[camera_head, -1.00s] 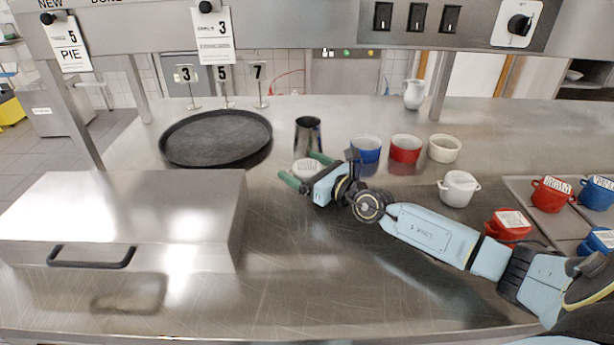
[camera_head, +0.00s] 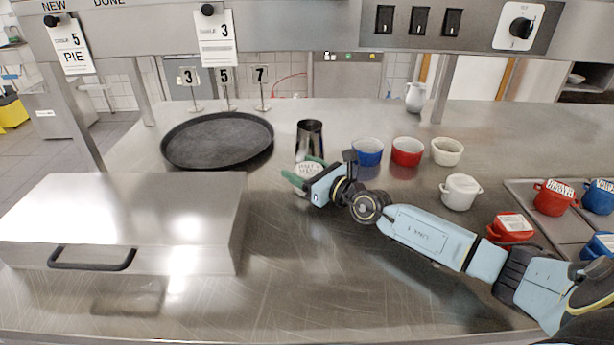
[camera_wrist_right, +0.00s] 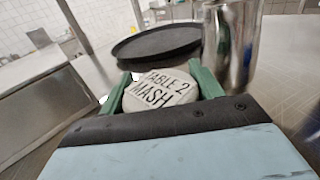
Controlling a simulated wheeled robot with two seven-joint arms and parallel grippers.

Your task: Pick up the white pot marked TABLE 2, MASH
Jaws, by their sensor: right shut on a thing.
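The white pot marked TABLE 2, MASH (camera_wrist_right: 155,92) shows its round labelled lid between the green fingers in the right wrist view. In the head view its lid (camera_head: 307,168) shows just beyond the fingers, in front of the metal cup, and the pot's lower part is hidden by my gripper. My right gripper (camera_head: 303,175) is shut on the pot, with one finger on each side of it. I cannot tell whether the pot touches the counter. My left gripper is in neither view.
A metal cup (camera_head: 309,138) stands close behind the pot. A black round tray (camera_head: 218,140) lies to the left, and a steel box with a handle (camera_head: 125,215) is front left. Blue (camera_head: 367,152), red (camera_head: 407,151) and white (camera_head: 447,151) bowls and another white pot (camera_head: 460,191) stand right.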

